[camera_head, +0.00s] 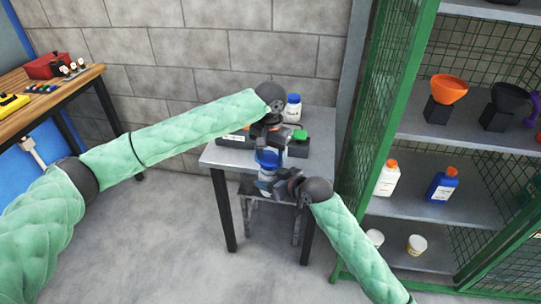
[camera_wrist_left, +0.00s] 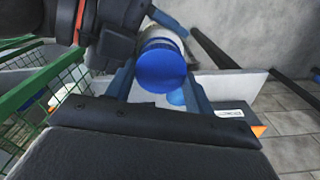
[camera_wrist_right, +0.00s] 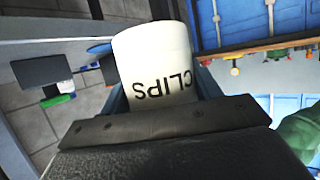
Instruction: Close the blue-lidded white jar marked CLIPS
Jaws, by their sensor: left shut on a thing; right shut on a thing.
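The white jar marked CLIPS (camera_wrist_right: 158,55) is upside down in the right wrist view, between my right gripper's fingers (camera_wrist_right: 165,88). Its blue lid (camera_head: 268,158) faces up in the head view, above the table's front edge. My right gripper (camera_head: 272,181) is shut on the jar's white body. My left gripper (camera_head: 270,143) comes from above and is shut on the lid; the left wrist view shows the round blue lid (camera_wrist_left: 162,68) between its fingers, with the white body behind it.
A second blue-lidded white bottle (camera_head: 293,108) stands at the back of the small grey table (camera_head: 318,150). A green mesh cabinet (camera_head: 372,120) is close on the right. A workbench (camera_head: 62,88) stands at the left.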

